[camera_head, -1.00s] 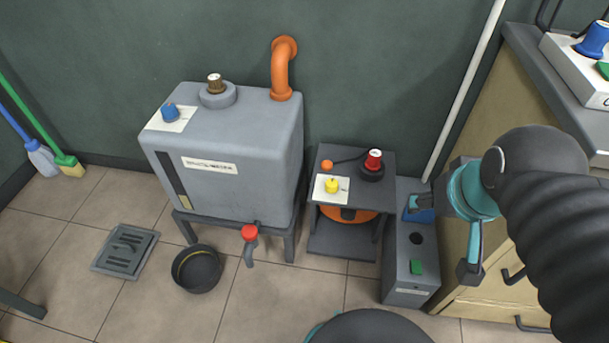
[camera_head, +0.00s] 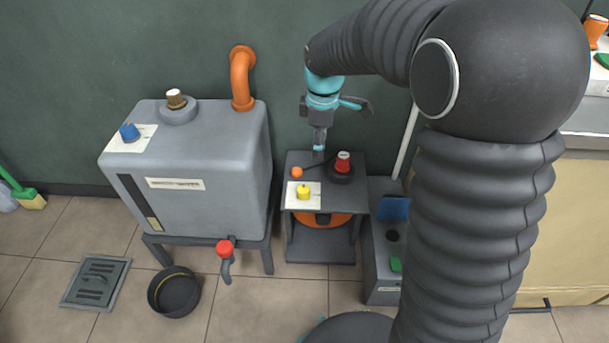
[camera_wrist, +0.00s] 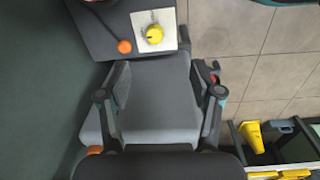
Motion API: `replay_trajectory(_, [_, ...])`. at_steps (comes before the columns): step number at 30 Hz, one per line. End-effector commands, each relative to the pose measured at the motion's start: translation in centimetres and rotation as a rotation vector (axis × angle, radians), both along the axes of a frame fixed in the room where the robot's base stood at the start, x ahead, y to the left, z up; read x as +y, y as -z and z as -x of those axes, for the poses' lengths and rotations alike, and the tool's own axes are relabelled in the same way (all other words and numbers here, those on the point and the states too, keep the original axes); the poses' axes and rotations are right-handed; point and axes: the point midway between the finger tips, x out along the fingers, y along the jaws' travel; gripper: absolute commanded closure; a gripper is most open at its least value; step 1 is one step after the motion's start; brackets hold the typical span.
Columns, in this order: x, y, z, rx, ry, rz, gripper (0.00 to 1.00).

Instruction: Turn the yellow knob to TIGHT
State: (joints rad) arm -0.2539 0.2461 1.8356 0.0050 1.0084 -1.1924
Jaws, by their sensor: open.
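The yellow knob (camera_head: 304,192) sits on a white card (camera_head: 293,202) on top of a small dark grey stand (camera_head: 330,203). In the wrist view the knob (camera_wrist: 154,34) is near the top centre, with a dark line on the card beside it; the lettering is too small to read. My gripper (camera_head: 341,128) is above and behind the stand, close to the wall, apart from the knob. In the wrist view my gripper (camera_wrist: 160,75) has its fingers spread, with nothing between them.
A red knob (camera_head: 343,162) and an orange ball (camera_head: 297,172) are on the stand near the yellow knob. A large grey tank (camera_head: 215,150) with an orange pipe (camera_head: 240,78) stands left. A grey box (camera_head: 383,285) stands right. A black bowl (camera_head: 175,293) is on the floor.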

Motion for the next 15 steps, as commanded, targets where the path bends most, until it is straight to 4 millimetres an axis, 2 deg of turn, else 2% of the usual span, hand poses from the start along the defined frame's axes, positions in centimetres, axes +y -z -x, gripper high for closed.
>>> replay_trajectory(1, [0.9, 1.5, -0.9, 0.023, -0.06, 0.008, 0.35])
replay_trajectory(6, [2.9, 4.7, -2.8, 0.065, -0.218, 0.02, 0.35])
replay_trajectory(15, [3.8, 7.2, -3.5, 0.086, -0.293, 0.025, 0.35])
